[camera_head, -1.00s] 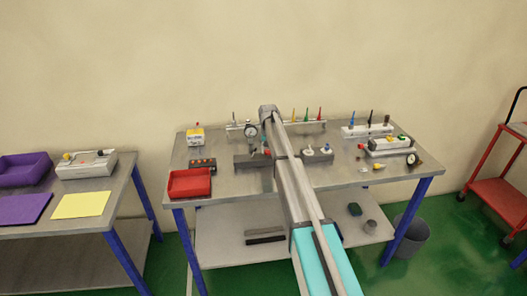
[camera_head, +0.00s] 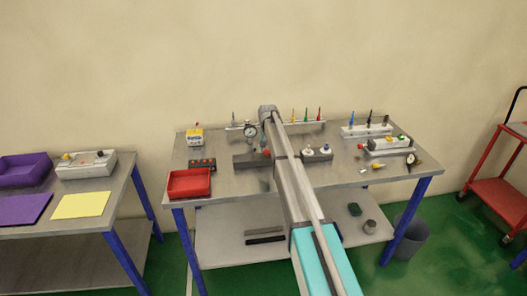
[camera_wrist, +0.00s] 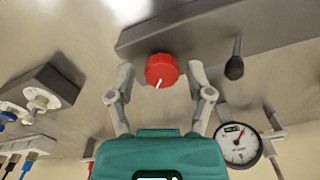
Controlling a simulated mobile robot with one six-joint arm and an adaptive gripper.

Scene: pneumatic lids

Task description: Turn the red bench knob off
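The red bench knob (camera_wrist: 162,70) sits on a long dark grey block (camera_wrist: 215,28) in the wrist view. A white pointer line on its face slants down and to the left. My gripper (camera_wrist: 160,72) is open, with one finger on each side of the knob and a visible gap on both sides. I cannot tell how far the fingertips are from the knob in depth. My gripper is mostly hidden there by my arm.
A black-tipped lever (camera_wrist: 235,66) stands right of the knob in the wrist view, with a round gauge (camera_wrist: 238,146) below it. A block with white fittings (camera_wrist: 38,95) lies to the left. A red tray (camera_head: 190,183) sits at the bench's front left.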

